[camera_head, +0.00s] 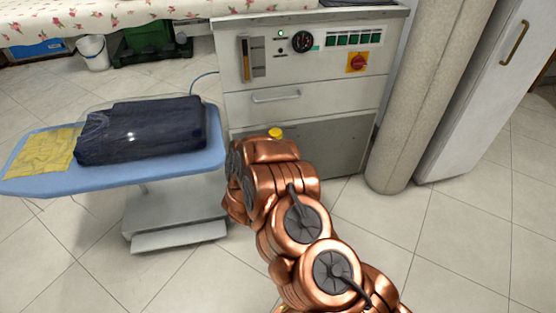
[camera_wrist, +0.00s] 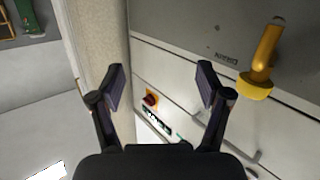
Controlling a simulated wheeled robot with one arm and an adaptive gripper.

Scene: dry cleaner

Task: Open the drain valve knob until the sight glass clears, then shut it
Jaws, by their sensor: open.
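The yellow drain valve knob (camera_wrist: 255,86) sticks out from the lower grey panel of the cabinet, at the upper right of the wrist view, on a yellow stem. In the head view, a yellow bit of it (camera_head: 275,132) shows just above my arm. My gripper (camera_wrist: 160,86) is open and empty. Its fingers are left of the knob in the wrist view and apart from it. My arm hides the gripper in the head view. A narrow upright amber strip (camera_head: 246,60), seemingly the sight glass, is on the cabinet's upper left front.
The cabinet (camera_head: 300,105) carries a dial (camera_head: 302,41), green buttons and a red switch (camera_head: 358,62). A blue board (camera_head: 150,177) with a wrapped dark bundle (camera_head: 145,130) stands left. A beige column (camera_head: 415,100) and white locker (camera_head: 480,100) stand right. Floor at the lower right is clear.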

